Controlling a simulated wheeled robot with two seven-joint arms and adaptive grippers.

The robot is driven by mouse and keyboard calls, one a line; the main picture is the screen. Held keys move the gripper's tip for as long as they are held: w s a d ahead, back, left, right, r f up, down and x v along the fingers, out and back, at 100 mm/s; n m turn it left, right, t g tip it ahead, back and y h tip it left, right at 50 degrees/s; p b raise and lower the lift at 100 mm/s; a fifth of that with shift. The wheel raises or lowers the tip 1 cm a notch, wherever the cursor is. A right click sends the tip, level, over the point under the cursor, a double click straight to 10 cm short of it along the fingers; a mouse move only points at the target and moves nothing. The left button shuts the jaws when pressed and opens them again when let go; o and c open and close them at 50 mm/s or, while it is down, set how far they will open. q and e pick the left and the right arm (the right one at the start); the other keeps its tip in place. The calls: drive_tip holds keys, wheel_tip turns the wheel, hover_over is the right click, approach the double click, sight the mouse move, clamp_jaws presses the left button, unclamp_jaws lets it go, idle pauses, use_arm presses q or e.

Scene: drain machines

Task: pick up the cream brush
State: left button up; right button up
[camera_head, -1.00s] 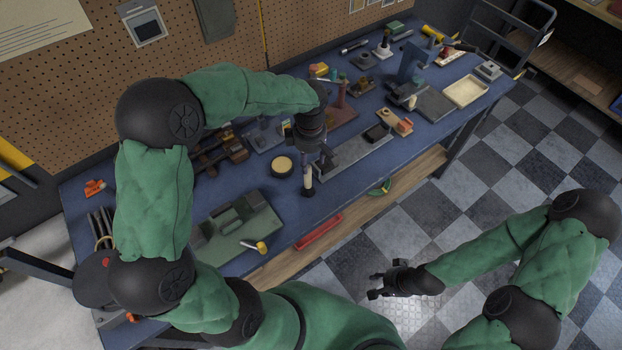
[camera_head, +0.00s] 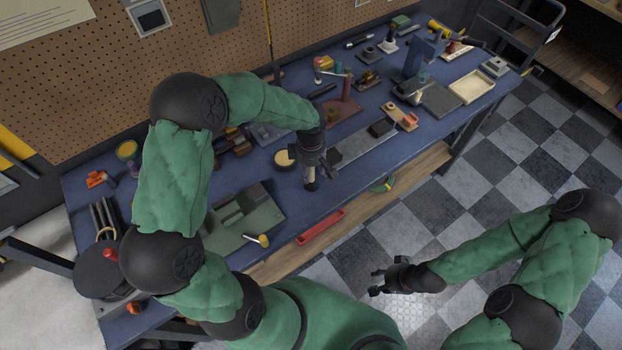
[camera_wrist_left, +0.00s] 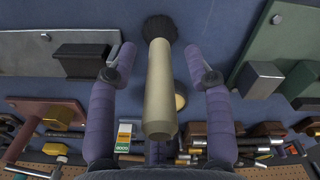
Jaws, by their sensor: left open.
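The cream brush (camera_wrist_left: 159,95) has a cream handle and a dark bristle end, and stands out between the two fingers in the left wrist view. In the head view it shows as a small cream and dark piece (camera_head: 310,180) just below my left gripper (camera_head: 310,162), partly hidden by it. My left gripper (camera_wrist_left: 164,70) is open, with one finger on each side of the handle and visible gaps on both sides. My right gripper (camera_head: 380,282) hangs over the floor, away from the bench, its fingers apart and empty.
The blue bench (camera_head: 330,205) is crowded. A round cream-topped tin (camera_head: 284,159) stands left of my left gripper. A grey plate (camera_head: 362,145) lies to the right.

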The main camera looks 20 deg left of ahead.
use_arm(q)
clamp_jaws()
drive_tip(key=shift+r, duration=0.15)
drive_tip(key=shift+r, duration=0.55)
drive_tip(key=s+r+p, duration=0.2)
drive_tip(key=s+r, duration=0.9)
drive_tip(key=s, duration=0.3)
drive_tip(key=shift+r, duration=0.35)
